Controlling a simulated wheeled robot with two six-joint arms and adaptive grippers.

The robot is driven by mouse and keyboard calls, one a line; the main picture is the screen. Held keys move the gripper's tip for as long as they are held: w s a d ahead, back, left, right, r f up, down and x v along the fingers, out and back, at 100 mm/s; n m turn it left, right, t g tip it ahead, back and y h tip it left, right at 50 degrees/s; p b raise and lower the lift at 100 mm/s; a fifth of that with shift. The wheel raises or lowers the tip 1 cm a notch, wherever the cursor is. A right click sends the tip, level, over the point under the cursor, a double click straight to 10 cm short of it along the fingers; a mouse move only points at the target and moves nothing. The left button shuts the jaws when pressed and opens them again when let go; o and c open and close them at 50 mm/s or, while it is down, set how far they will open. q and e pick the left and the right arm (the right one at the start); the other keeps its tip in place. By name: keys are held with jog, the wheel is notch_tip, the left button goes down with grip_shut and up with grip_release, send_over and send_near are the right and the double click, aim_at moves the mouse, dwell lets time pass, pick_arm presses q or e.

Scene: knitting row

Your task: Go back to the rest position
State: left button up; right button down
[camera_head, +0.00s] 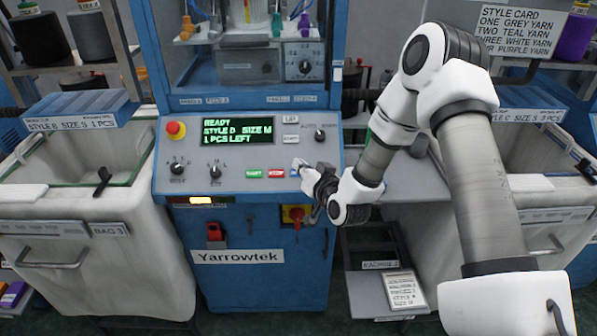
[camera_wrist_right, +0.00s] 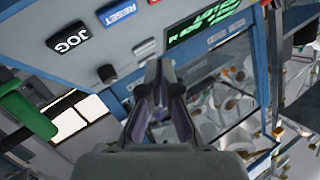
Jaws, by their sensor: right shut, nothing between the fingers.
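My right gripper (camera_head: 301,167) is at the lower right of the blue machine's control panel (camera_head: 185,143), just right of the red button (camera_head: 277,173). In the wrist view my right gripper (camera_wrist_right: 162,66) has its fingers together with nothing between them. Its tips are near the panel buttons; I cannot tell whether they touch. The wrist view shows a blue RESET button (camera_wrist_right: 118,12) and a black JOG button (camera_wrist_right: 70,42). My left gripper is not in view.
The panel screen (camera_head: 238,131) reads READY, STYLE D, SIZE M, 1 PCS LEFT. A red mushroom button (camera_head: 175,129) is at the panel's left. Pale bins stand on both sides, the left one (camera_head: 60,235) marked BAG 3. A style card (camera_head: 520,28) hangs at upper right.

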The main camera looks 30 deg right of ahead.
dwell(0.5)
jog(key=s+a+f+n+g+y+b, duration=0.1)
jog(key=s+a+f+n+g+b, duration=0.15)
jog(key=s+a+f, duration=0.6)
jog(key=s+a+f+n+g+y+b, duration=0.1)
jog(key=s+f+g, duration=0.25)
jog(key=f, duration=1.05)
jog(key=s+a+f+n+g, duration=0.1)
jog(key=s+f+g, duration=0.3)
jog(key=s, duration=0.7)
jog(key=s+a+f+n+g, duration=0.1)
jog(key=s+g, duration=0.5)
jog(key=s, duration=0.6)
notch_tip(320, 180, down, 3)
jog(key=shift+a+r, duration=0.15)
jog(key=shift+a, duration=0.55)
